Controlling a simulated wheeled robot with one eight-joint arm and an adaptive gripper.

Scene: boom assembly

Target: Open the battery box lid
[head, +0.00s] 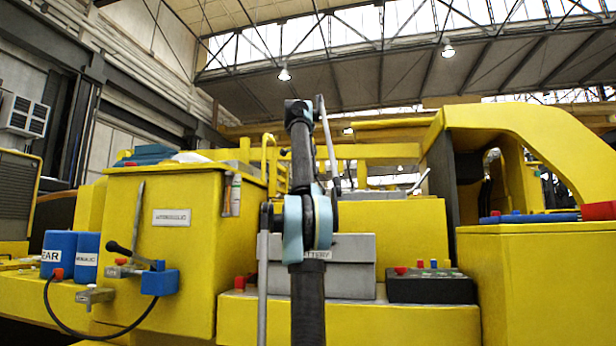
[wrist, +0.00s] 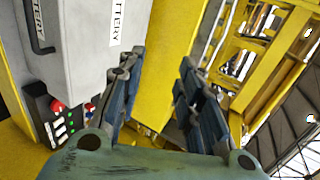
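The grey battery box (head: 352,281) sits on a yellow ledge in the middle of the head view, partly hidden behind my arm. Its lid (head: 352,247) looks closed, with a white battery label partly covered by my arm. In the wrist view the grey box (wrist: 80,60) appears turned, at the upper left, with a white label (wrist: 117,22) and a dark handle (wrist: 38,28). My gripper (wrist: 160,68) is open and empty. I cannot make out the gripper in the head view.
A dark control panel (head: 431,289) with coloured buttons is right of the box. A yellow hydraulic cabinet (head: 180,255) with a lever stands left, beside blue canisters (head: 58,252). A yellow structure (head: 545,260) rises on the right. Yellow rails are behind.

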